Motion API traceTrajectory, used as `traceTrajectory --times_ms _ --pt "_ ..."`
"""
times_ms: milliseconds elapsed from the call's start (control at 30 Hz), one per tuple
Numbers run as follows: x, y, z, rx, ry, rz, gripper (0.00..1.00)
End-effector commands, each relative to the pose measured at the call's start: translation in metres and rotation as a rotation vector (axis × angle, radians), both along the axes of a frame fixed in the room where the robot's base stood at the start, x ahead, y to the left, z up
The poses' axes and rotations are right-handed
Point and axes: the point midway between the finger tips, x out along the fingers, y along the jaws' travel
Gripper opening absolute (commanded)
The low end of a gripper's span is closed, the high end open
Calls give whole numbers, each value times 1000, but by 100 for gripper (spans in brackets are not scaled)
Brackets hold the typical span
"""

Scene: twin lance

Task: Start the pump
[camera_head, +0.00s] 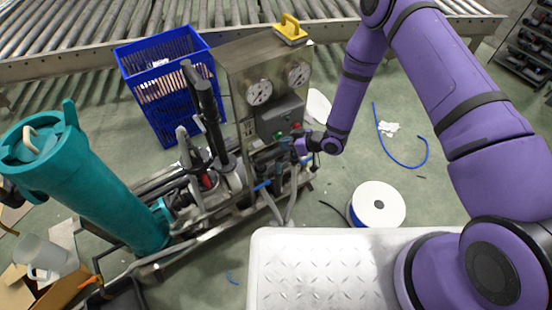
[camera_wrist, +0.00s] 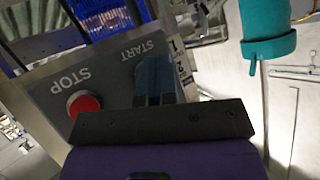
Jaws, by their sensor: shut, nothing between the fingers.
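The pump's control box (camera_head: 280,118) is a grey panel on the skid below two round gauges. In the wrist view the panel (camera_wrist: 60,97) carries a red button (camera_wrist: 84,104) marked STOP and, to its right, the upside-down word START (camera_wrist: 138,50). My gripper (camera_head: 287,143) is at the front of this box in the head view. In the wrist view its shut, empty fingers (camera_wrist: 154,66) point at the panel just by the START label. They hide whatever sits there, and I cannot tell whether they touch it.
A teal cylinder (camera_head: 85,185) leans at the left. A blue crate (camera_head: 165,110) stands behind the skid. A yellow handle (camera_head: 290,27) tops the gauge panel. A white-faced spool (camera_head: 378,204) and blue hose (camera_head: 415,163) lie on the floor at right.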

Motion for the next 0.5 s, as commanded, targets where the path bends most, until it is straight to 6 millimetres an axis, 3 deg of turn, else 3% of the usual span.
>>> traceTrajectory --times_ms 500 --pt "4 3 0 0 0 0 0"
